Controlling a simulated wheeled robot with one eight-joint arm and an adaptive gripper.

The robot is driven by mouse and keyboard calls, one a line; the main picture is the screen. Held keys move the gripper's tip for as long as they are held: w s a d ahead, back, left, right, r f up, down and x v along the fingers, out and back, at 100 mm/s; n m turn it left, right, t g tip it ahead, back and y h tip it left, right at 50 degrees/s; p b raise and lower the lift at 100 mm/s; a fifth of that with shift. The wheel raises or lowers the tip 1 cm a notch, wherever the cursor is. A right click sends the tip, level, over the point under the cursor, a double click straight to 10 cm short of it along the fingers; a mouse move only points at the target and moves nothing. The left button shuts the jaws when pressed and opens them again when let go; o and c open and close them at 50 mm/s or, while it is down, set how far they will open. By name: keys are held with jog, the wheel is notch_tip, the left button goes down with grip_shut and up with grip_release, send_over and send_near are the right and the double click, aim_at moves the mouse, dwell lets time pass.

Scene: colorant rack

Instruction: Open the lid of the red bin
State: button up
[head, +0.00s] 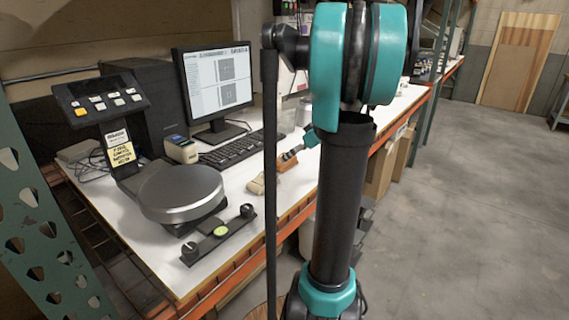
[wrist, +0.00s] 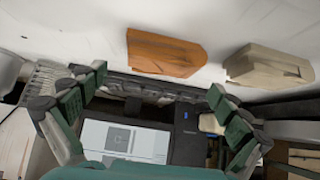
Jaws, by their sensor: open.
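A small orange-red wedge-shaped box (wrist: 165,52) lies on the white bench; it also shows in the head view (head: 288,166). It is the only reddish box in view, and I cannot tell whether it is the red bin. No raised lid shows on it. A similar beige box (wrist: 268,66) is beside it, also in the head view (head: 257,186). My gripper (wrist: 157,84) is open and empty, its green-padded fingers spread wide. The orange-red box appears just beyond the fingertips. In the head view my gripper (head: 291,155) is close to this box, partly hidden by my arm.
The white bench (head: 235,180) holds a monitor (head: 215,85), a keyboard (head: 232,150), a round-topped grey device (head: 180,190) and a black bar with knobs (head: 218,235). Cardboard boxes (head: 380,170) stand under the bench. The floor (head: 470,180) at right is clear.

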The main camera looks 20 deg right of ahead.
jog(key=shift+x, duration=2.95)
jog(key=shift+w+r, duration=0.2)
jog(key=c, duration=1)
